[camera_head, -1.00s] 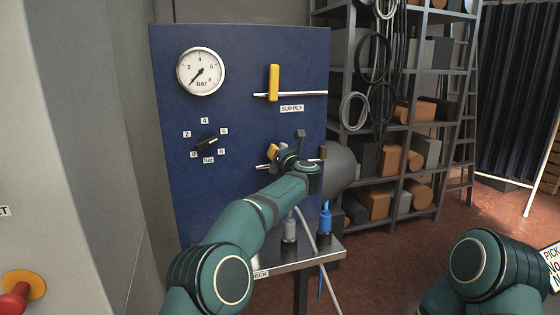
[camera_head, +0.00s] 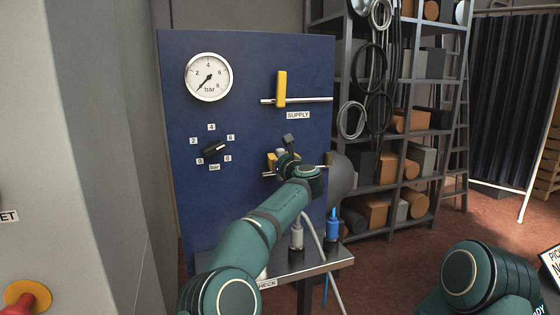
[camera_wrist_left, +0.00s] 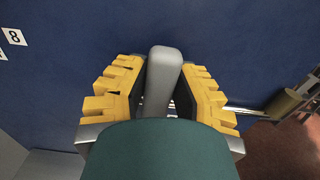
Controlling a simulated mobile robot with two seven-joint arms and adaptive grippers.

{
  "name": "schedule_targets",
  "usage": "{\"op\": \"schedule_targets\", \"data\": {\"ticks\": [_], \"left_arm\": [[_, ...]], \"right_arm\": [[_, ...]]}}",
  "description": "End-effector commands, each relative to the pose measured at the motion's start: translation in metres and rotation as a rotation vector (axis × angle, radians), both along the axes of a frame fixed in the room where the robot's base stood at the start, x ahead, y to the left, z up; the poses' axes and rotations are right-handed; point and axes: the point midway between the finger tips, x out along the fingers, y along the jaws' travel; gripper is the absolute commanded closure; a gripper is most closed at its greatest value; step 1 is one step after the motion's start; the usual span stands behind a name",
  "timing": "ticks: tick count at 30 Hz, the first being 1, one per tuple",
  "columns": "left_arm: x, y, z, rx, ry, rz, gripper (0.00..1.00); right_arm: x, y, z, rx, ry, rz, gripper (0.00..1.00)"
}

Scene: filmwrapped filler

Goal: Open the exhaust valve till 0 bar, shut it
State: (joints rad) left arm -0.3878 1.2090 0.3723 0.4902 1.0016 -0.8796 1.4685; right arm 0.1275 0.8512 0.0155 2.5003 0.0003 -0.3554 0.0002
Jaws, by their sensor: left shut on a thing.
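The pressure gauge (camera_head: 209,77) is at the top left of the blue panel; its needle points to the lower left, at or near 0. My left gripper (camera_head: 279,160) is at the lower pipe of the panel, shut on a handle. In the left wrist view, a grey bar-like handle (camera_wrist_left: 164,65) stands between my yellow finger pads (camera_wrist_left: 112,90). My wrist hides most of the valve in the head view. A brass pipe end (camera_wrist_left: 282,103) sticks out to the right of it. My right gripper is out of view; only my right arm shows.
The supply valve's yellow handle (camera_head: 281,89) stands upright across its pipe. A black selector knob (camera_head: 214,149) sits below the gauge. A small table (camera_head: 315,262) with a blue bottle-like item (camera_head: 332,225) stands below. A grey tank (camera_head: 343,175) and shelves (camera_head: 405,110) are to the right.

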Motion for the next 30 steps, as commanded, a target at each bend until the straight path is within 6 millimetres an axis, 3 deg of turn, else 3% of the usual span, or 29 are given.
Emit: {"op": "schedule_targets", "data": {"ticks": [6, 7, 9, 22, 30], "left_arm": [[0.000, 0.003, 0.005, -0.003, -0.008, 0.004, 1.00], [0.000, 0.003, 0.005, -0.003, -0.008, 0.004, 0.69], [0.000, 0.003, 0.005, -0.002, -0.007, 0.004, 0.44], [-0.002, 0.000, 0.002, -0.001, -0.001, 0.000, 0.43], [-0.017, -0.006, 0.002, 0.002, 0.001, -0.001, 0.43]], "right_arm": [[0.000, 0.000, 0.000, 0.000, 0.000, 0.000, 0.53], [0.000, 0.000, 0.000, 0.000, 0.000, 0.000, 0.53], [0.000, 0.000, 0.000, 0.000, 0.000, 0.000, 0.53], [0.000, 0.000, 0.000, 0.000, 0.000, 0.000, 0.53], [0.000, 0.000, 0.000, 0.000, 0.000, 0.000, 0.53]]}}
